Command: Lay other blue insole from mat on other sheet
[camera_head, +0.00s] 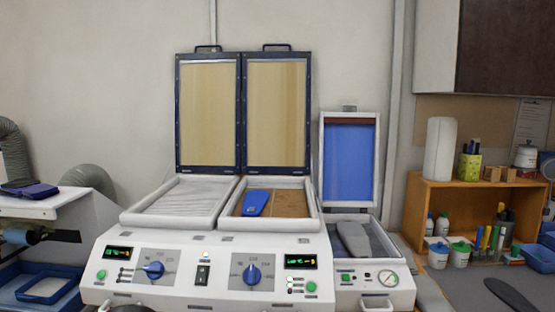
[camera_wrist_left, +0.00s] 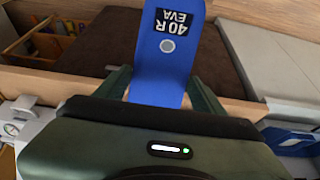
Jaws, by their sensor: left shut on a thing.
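A blue insole (camera_wrist_left: 165,65) marked "40 R EVA" with a round grey dot is between the fingers of my left gripper (camera_wrist_left: 162,92) in the left wrist view. The gripper is shut on it, and the insole's far end runs out of the picture. In the head view another blue insole (camera_head: 256,202) lies on the left part of a brown sheet (camera_head: 289,205) in the machine's right tray. Neither gripper can be made out in the head view.
Two framed lids (camera_head: 209,115) (camera_head: 276,115) stand open behind the trays. At the right, a smaller press has a raised blue lid (camera_head: 349,160) and a grey form (camera_head: 354,238). A wooden shelf (camera_head: 415,210) with bottles stands beside a grey mat (camera_head: 470,290); a dark flat piece (camera_head: 507,292) lies there.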

